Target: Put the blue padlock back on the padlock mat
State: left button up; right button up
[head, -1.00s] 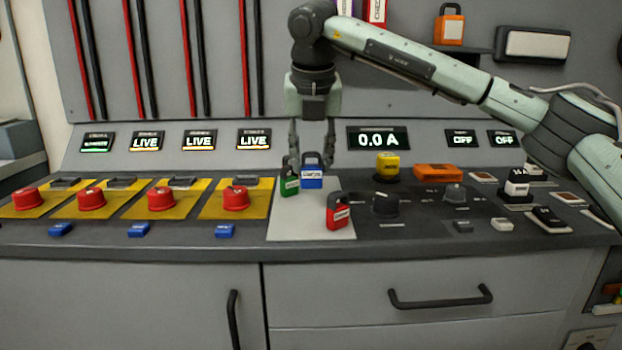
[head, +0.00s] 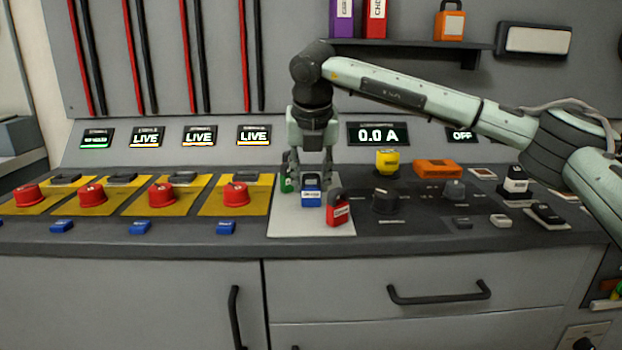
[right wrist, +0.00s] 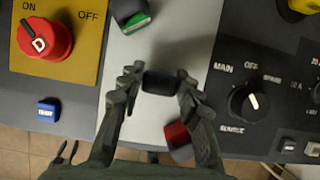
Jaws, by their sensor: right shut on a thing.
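The blue padlock (head: 311,197) is upright between the fingers of my right gripper (head: 311,172), which is shut on it. In the right wrist view my gripper (right wrist: 157,88) holds it from above, and its top (right wrist: 158,83) looks dark. It is over the light grey padlock mat (head: 290,226), between the green padlock (head: 286,185) and the red padlock (head: 338,211). I cannot tell whether its base touches the mat (right wrist: 170,45). The gripper partly hides the green padlock. My left gripper is not in view.
Red knobs on yellow plates (head: 236,197) are left of the mat. A dark panel with a black rotary switch (head: 385,201) and a yellow padlock-like block (head: 387,160) is to the right. The mat's front left part is bare.

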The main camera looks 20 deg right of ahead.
aim_at(310, 175)
jog(key=o, duration=1.2)
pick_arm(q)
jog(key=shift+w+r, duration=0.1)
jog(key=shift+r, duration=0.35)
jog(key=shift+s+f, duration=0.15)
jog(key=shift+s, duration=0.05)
pick_arm(e)
jog(key=shift+r, duration=0.1)
jog(key=shift+r+p, duration=0.15)
jog(key=shift+p, duration=0.15)
jog(key=v, duration=0.2)
jog(key=shift+s+a+r+b, duration=0.1)
jog(key=shift+s+r+b, duration=0.05)
jog(key=shift+r+b, duration=0.15)
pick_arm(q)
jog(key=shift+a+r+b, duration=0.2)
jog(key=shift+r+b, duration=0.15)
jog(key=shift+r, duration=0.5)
pick_arm(e)
jog(key=shift+v, duration=4.55)
